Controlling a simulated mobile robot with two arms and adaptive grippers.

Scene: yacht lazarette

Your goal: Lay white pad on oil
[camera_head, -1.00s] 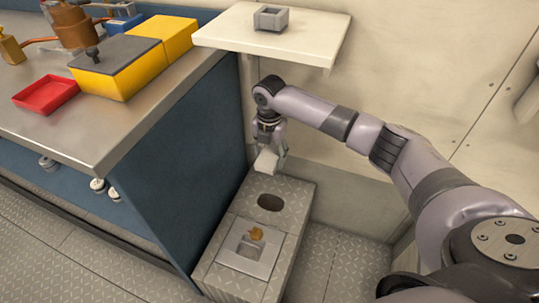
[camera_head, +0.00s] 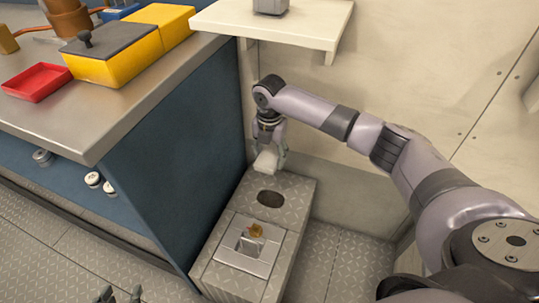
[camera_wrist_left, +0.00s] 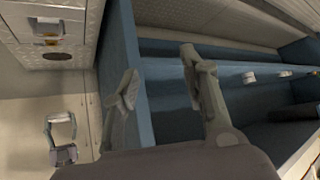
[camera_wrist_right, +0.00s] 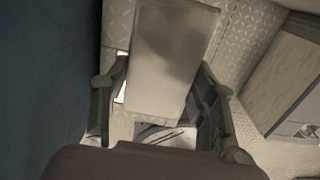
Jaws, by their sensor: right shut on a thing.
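The white pad (camera_head: 266,160) is a small pale block held in my right gripper (camera_head: 270,148), above the far end of the low step box. In the right wrist view the pad (camera_wrist_right: 172,55) fills the space between the fingers. The oil (camera_head: 270,199) looks like a dark brown oval patch on the box top, just below and nearer than the pad; it also shows in the left wrist view (camera_wrist_left: 57,57). The pad is apart from it. My left gripper (camera_head: 119,296) is at the bottom edge of the head view, open and empty in the left wrist view (camera_wrist_left: 165,85).
A metal plate (camera_head: 245,258) with an amber piece (camera_head: 256,230) on it lies on the box's near part. A blue-sided counter (camera_head: 165,150) borders the box on the left, carrying a red tray (camera_head: 37,82) and a yellow box (camera_head: 115,62). A cream shelf (camera_head: 275,27) hangs above.

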